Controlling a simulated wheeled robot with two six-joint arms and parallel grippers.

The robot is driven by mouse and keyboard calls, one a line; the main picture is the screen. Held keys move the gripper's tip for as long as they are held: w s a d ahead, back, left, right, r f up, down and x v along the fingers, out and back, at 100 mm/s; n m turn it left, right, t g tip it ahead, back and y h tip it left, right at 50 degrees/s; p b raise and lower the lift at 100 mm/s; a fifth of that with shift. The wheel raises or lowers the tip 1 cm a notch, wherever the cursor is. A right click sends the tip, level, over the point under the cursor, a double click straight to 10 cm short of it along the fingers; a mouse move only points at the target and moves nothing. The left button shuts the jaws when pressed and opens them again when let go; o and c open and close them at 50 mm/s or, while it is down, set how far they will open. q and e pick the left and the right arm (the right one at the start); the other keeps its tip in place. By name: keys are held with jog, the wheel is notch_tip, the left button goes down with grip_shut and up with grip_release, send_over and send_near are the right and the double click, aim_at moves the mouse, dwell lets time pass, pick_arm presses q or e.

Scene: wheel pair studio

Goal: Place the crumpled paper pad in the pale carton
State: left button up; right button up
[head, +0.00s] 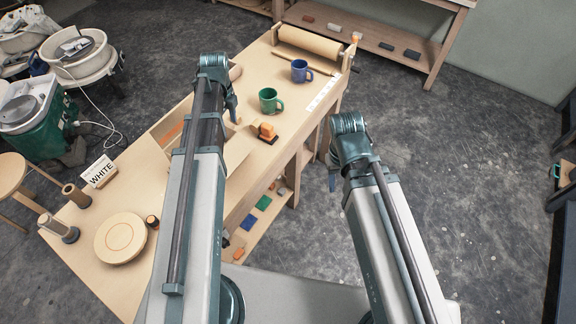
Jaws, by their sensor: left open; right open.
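I cannot make out a crumpled paper pad in the head view. A pale, open box-like thing (240,152), which may be the pale carton, sits on the workbench, largely hidden behind my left arm. My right gripper (332,180) is open and empty, past the bench's right edge over the dark floor.
The wooden bench (265,75) holds a green mug (270,101), a blue mug (300,71), a roller (310,43), an orange-topped block (266,132), a round board (120,238) and a WHITE sign (99,172). Pottery wheels (78,55) stand at left.

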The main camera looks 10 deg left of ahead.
pick_arm(q)
jog(key=s+d+n, duration=0.7)
jog(key=d+n, duration=0.1)
jog(key=d, duration=0.4)
jog(key=s+d+n+y, duration=0.1)
jog(key=s+d+n, duration=0.7)
jog(key=d, duration=0.4)
jog(key=shift+s+d, duration=0.3)
jog(key=shift+d, duration=0.1)
jog(key=shift+r, duration=0.1)
notch_tip(320, 180, down, 6)
jog(key=b, duration=0.5)
jog(key=shift+r+b, duration=0.15)
jog(key=shift+b, duration=0.2)
jog(key=shift+c, duration=0.2)
